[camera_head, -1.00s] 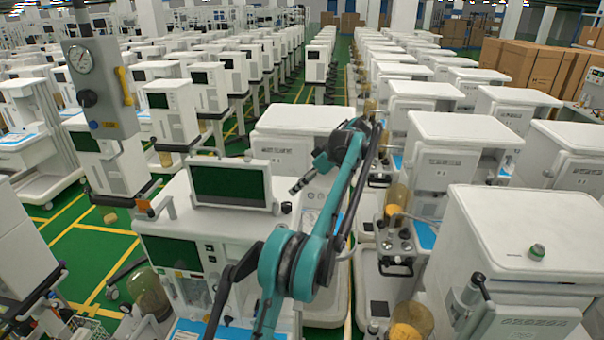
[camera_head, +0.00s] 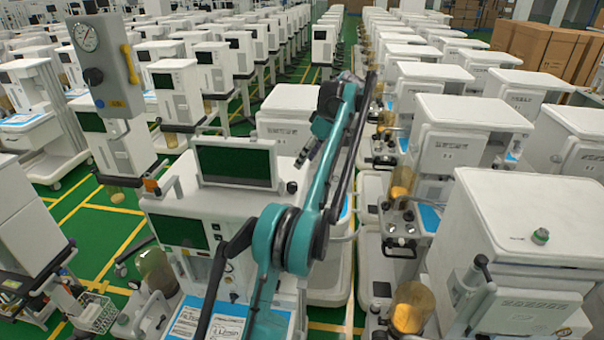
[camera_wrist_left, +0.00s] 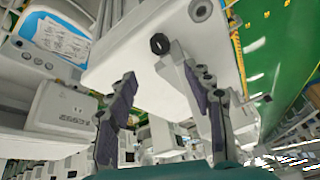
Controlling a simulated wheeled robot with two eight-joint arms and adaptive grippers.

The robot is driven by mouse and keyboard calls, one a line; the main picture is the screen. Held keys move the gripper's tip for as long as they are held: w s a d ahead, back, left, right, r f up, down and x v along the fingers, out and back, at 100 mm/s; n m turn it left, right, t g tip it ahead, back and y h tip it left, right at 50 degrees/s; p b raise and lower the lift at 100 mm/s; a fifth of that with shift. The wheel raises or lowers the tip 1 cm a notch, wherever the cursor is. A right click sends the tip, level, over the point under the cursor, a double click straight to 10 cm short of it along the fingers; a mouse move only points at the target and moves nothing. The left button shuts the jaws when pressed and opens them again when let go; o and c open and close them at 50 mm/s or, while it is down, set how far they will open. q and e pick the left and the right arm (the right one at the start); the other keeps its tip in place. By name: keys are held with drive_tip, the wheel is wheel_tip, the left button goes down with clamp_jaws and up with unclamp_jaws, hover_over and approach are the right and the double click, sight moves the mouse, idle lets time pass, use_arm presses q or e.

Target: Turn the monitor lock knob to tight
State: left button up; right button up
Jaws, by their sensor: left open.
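A small round black knob (camera_head: 292,187) sits just right of the dark-screened monitor (camera_head: 235,163) on the white anaesthesia cart (camera_head: 215,205). I take it for the lock knob; its tight or loose setting cannot be read. My left gripper (camera_head: 304,158) is a small dark shape above and slightly right of the knob in the head view. In the wrist view its fingers (camera_wrist_left: 160,76) are open and empty, with the knob beyond the gap between the tips. My right gripper is not in view.
A grey panel with a gauge (camera_head: 105,65) stands at upper left. A white cart (camera_head: 530,235) fills the right side, with amber canisters (camera_head: 412,308) beside it. Rows of similar carts stand close behind. A strip of green floor (camera_head: 120,220) shows at left.

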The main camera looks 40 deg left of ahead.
use_arm(q)
wheel_tip(320, 180, down, 8)
drive_tip(key=w+m+g+y+b, duration=0.15)
drive_tip(key=m+y+b, duration=0.3)
drive_tip(key=m, duration=1.05)
drive_tip(key=s+d+f+m+y+b, duration=0.15)
drive_tip(key=m+y, duration=0.25)
drive_tip(key=m, duration=0.6)
drive_tip(key=s+d+f+m+y+b, duration=0.1)
drive_tip(key=d+f+m+y+b, duration=0.25)
drive_tip(key=m, duration=0.65)
drive_tip(key=shift+t+y, duration=0.25)
drive_tip(key=shift+y, duration=0.15)
drive_tip(key=a, duration=0.2)
drive_tip(key=a+p, duration=0.1)
drive_tip(key=a, duration=0.2)
drive_tip(key=a+p, duration=0.1)
drive_tip(key=a, duration=0.1)
drive_tip(key=shift+s+a+r, duration=0.3)
drive_tip(key=shift+a+r, duration=0.05)
drive_tip(key=shift+r, duration=0.05)
drive_tip(key=shift+c, duration=0.2)
